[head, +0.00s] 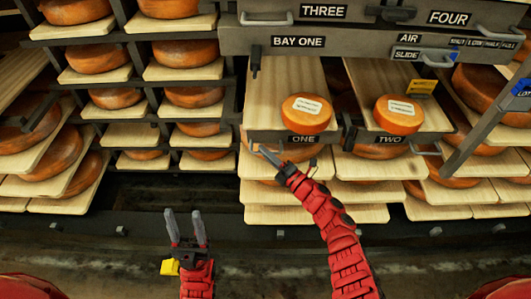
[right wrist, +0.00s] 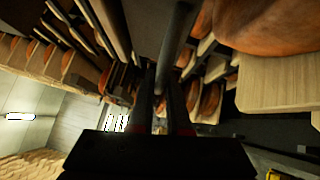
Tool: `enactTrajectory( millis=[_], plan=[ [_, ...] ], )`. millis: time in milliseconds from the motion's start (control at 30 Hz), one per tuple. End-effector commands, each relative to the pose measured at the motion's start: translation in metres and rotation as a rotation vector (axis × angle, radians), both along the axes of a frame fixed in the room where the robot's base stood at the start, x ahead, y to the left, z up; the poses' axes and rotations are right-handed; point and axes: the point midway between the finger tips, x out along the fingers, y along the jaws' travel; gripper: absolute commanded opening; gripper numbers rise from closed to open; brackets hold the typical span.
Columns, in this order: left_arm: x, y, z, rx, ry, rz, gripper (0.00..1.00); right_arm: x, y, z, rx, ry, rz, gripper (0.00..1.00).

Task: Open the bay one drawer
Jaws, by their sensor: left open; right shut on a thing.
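The bay one drawer (head: 272,95) is a pale wooden board with a dark front edge labelled ONE, below the BAY ONE sign (head: 298,42). One orange cheese wheel (head: 307,114) with a white label lies on it near the front. My right gripper (head: 268,155) is at the left part of the drawer's front, just under the edge, shut on the drawer handle, which the fingers largely hide. In the right wrist view a grey bar (right wrist: 176,45) runs to between the fingers. My left gripper (head: 186,228) is open and empty, low in front of the racks.
Drawer TWO (head: 372,85) with its own cheese wheel (head: 397,115) is at the right. A grey overhead panel (head: 350,42) carries THREE, FOUR, AIR and SLIDE labels. A slanted grey post (head: 485,125) stands at far right. Racks of cheeses fill the left. The floor in front is clear.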

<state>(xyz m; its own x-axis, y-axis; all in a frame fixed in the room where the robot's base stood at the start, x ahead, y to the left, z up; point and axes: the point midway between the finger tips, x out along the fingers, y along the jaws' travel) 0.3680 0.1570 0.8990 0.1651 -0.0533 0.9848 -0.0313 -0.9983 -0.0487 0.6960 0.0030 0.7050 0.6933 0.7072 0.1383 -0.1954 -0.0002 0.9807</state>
Motion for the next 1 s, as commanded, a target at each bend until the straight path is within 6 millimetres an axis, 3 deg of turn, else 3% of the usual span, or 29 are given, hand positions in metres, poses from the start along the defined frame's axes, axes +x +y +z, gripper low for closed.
enactTrajectory(
  millis=[767,1000],
  plan=[
    [0.0,0.0,0.0,0.0,0.0,0.0,0.5,-0.001,0.0,-0.001,-0.001,0.001,0.0,0.0],
    [0.0,0.0,-0.001,0.0,0.0,0.0,0.5,-0.019,-0.001,-0.003,-0.003,0.003,-0.001,0.0]
  ],
)
